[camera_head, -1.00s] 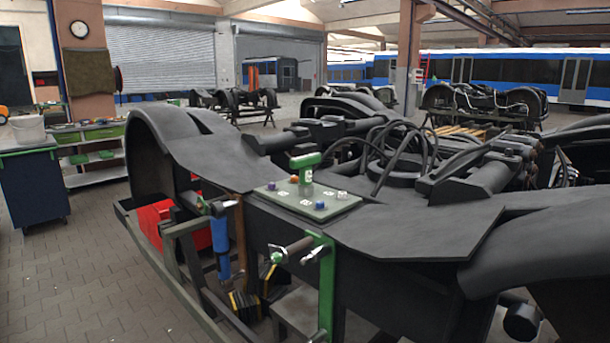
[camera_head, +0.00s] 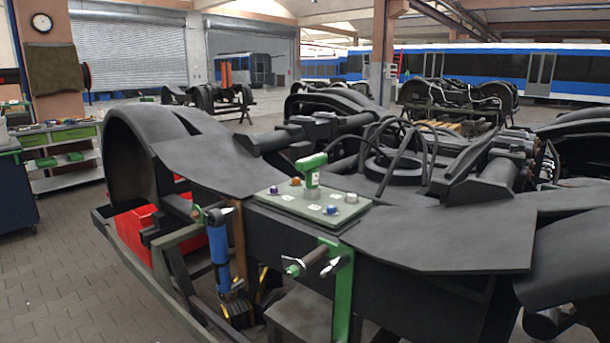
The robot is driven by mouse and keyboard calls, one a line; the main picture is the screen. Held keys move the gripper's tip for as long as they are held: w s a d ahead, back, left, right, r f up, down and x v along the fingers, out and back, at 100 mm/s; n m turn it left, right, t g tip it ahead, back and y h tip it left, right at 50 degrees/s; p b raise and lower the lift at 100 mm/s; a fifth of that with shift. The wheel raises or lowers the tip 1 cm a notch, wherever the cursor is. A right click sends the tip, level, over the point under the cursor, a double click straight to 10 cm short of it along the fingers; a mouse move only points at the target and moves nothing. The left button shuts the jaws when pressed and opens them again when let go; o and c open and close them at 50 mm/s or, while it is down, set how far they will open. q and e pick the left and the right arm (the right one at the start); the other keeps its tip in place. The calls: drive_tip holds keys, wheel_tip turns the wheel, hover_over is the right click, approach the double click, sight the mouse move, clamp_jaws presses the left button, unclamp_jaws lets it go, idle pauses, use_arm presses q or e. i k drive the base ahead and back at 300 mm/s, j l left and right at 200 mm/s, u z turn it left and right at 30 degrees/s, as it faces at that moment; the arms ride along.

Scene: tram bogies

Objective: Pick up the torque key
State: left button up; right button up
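A green T-shaped tool with a pale shaft (camera_head: 312,171) stands upright on a grey-green panel (camera_head: 279,205) on top of the bogie frame. A dark, rod-like tool with a green tip (camera_head: 309,262) sits at a green upright bracket (camera_head: 345,289) on the near side. A small silvery piece (camera_head: 331,265) is beside it. I cannot tell for sure which of these is the torque key. Neither of my grippers is in view.
The dark bogie frame (camera_head: 432,232) fills the foreground. A blue cylinder (camera_head: 219,250) hangs at its side, near a red box (camera_head: 135,224). Several coloured knobs, including a blue one (camera_head: 332,210), sit on the panel. Shelves (camera_head: 62,155) stand at left; paved floor (camera_head: 50,270) is clear there.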

sight(310, 165)
drive_tip(key=i+j+z, duration=0.1)
drive_tip(key=j, duration=0.3)
drive_tip(key=i+j+z, duration=0.1)
drive_tip(key=j, duration=0.35)
drive_tip(key=i+j+z, duration=0.1)
drive_tip(key=j, duration=0.35)
drive_tip(key=i+j+z, duration=0.1)
drive_tip(key=i+j, duration=0.15)
drive_tip(key=j, duration=0.2)
drive_tip(key=j+z, duration=0.1)
drive_tip(key=j, duration=0.35)
drive_tip(key=i, duration=0.05)
